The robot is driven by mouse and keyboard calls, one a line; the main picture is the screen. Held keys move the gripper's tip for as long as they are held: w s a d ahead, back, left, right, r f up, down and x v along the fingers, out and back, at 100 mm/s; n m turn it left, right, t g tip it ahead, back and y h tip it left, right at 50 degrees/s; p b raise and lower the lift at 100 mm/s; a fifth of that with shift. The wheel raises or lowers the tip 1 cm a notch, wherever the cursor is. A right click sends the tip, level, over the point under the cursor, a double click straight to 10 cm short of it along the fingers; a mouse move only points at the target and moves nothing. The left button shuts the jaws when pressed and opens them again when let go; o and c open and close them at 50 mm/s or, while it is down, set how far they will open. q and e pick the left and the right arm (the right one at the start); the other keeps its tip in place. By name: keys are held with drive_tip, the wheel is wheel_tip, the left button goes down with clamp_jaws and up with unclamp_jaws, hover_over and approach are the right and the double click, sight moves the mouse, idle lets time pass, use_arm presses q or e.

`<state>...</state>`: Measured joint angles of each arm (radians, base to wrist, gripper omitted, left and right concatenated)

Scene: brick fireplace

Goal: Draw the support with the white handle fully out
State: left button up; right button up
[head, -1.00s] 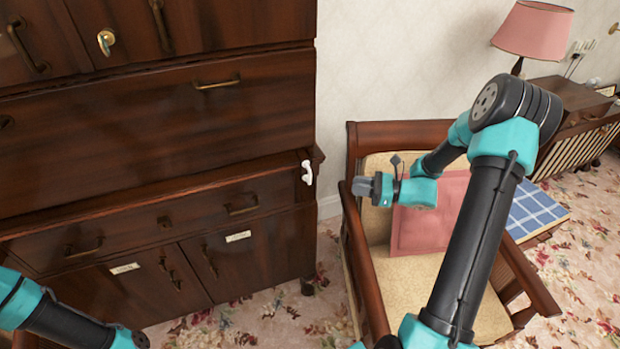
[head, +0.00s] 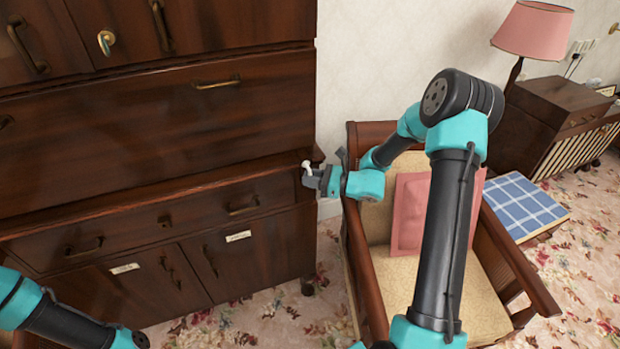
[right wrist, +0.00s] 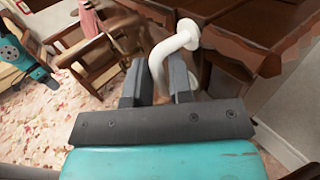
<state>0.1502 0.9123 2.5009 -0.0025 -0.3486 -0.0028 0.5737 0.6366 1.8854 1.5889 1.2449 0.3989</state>
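The support is a dark wooden pull-out at the right end of the cabinet's ledge, with a white handle (head: 307,167) on its front. In the right wrist view the handle (right wrist: 172,55) is a bent white bar on a round base fixed to the dark wood. My right gripper (head: 312,180) is at the handle, and its two grey fingers (right wrist: 158,85) lie on either side of the bar, close against it. The fingers hide part of the handle in the head view. My left arm's end (head: 138,340) is low at the left; its fingers cannot be made out.
The dark wooden cabinet (head: 140,135) has several drawers and doors with brass handles. A wooden armchair (head: 368,300) with a pink cushion (head: 408,215) stands just right of it, under my right arm. Patterned carpet (head: 255,325) lies open before the cabinet.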

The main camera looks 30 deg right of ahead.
drive_tip(key=shift+c, duration=0.4)
clamp_jaws()
drive_tip(key=shift+a, duration=0.1)
